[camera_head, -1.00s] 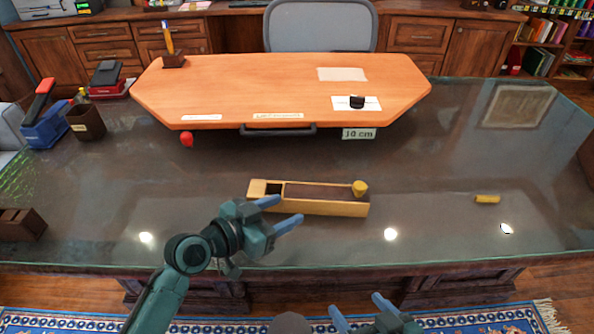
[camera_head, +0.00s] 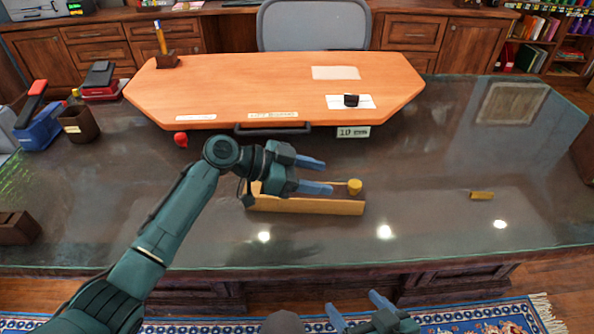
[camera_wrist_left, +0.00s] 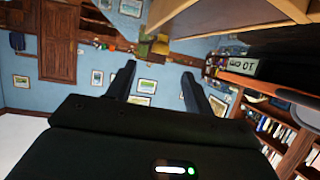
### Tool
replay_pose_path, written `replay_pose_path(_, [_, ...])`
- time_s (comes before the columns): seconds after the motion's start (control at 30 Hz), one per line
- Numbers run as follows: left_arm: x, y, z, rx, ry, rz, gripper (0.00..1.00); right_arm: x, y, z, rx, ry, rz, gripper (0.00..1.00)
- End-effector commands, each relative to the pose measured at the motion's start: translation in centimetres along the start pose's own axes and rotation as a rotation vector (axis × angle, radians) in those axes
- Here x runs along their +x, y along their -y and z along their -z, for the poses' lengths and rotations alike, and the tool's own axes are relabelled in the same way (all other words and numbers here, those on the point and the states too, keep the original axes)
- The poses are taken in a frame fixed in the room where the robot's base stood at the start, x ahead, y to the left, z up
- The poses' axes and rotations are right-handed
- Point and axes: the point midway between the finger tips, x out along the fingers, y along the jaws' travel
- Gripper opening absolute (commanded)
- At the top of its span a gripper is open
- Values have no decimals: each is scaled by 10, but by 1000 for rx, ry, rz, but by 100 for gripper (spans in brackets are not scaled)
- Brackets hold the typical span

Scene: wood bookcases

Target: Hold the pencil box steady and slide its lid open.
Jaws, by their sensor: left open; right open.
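The long wooden pencil box (camera_head: 310,206) lies on the glass desk top, its length running left to right. A yellow knob (camera_head: 355,186) stands at its right end. My left gripper (camera_head: 329,176) is open and empty. In the head view its fingers point right across the box, with the tips just left of the knob; I cannot tell whether they touch anything. The gripper hides much of the box's top and left part. My right gripper (camera_head: 350,303) is open and empty at the bottom edge, on the near side of the desk, apart from the box.
An orange board (camera_head: 270,90) with a dark handle (camera_head: 272,130) lies behind the box. A red ball-like thing (camera_head: 181,139) is near its front edge. A small yellow piece (camera_head: 481,195) lies to the right. A dark cup (camera_head: 80,124) and blue holder (camera_head: 42,125) stand left.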

Motion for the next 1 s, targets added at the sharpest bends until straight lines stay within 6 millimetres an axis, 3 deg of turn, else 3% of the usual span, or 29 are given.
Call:
replay_pose_path(0.2, [42,0,1,-1,0,-1,52,0,0,0,0,0,0,76])
replay_pose_path(0.4, [64,0,0,-1,1,1,52,0,0,0,0,0,0,76])
replay_pose_path(0.8, [70,0,0,0,1,2,52,0,0,0,0,0,0,76])
replay_pose_path(1.0, [70,0,0,0,1,2,36,0,0,0,0,0,0,76])
